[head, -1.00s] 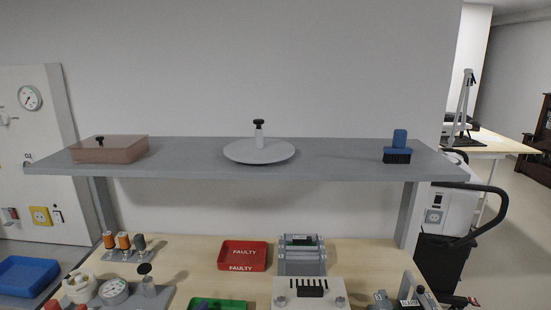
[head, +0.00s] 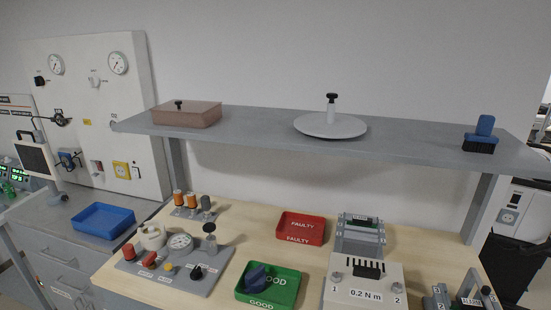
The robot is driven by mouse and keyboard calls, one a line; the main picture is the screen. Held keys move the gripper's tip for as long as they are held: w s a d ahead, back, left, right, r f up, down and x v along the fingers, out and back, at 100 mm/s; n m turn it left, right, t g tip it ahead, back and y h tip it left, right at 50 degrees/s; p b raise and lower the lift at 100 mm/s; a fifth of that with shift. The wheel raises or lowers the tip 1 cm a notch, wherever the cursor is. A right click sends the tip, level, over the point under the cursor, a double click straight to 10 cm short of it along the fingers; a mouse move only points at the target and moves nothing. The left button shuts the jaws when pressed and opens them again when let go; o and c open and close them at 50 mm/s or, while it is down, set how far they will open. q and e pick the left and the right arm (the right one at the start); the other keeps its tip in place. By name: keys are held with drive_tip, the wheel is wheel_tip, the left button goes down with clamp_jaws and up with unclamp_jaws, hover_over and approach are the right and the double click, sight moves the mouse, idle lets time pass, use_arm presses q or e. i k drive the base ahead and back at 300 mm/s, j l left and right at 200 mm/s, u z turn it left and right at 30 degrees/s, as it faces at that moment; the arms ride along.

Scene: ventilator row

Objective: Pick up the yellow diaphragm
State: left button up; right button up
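I cannot make out a yellow diaphragm for certain. A small yellow piece (head: 168,268) shows at the front of the grey fixture plate (head: 195,285) on the wooden bench, too small to identify. Neither of my grippers is in view.
A shelf (head: 260,135) spans above the bench (head: 240,225). The green GOOD tray (head: 285,294) holds a dark blue part (head: 257,276). The red FAULTY tray (head: 301,228) looks empty. A torque block (head: 364,282) stands right; a blue tray (head: 103,220) lies left.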

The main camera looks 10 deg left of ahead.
sight(150, 230)
drive_tip(key=u, duration=1.3)
drive_tip(key=i+j, duration=0.1)
drive_tip(key=j+z, duration=0.1)
drive_tip(key=j, duration=0.25)
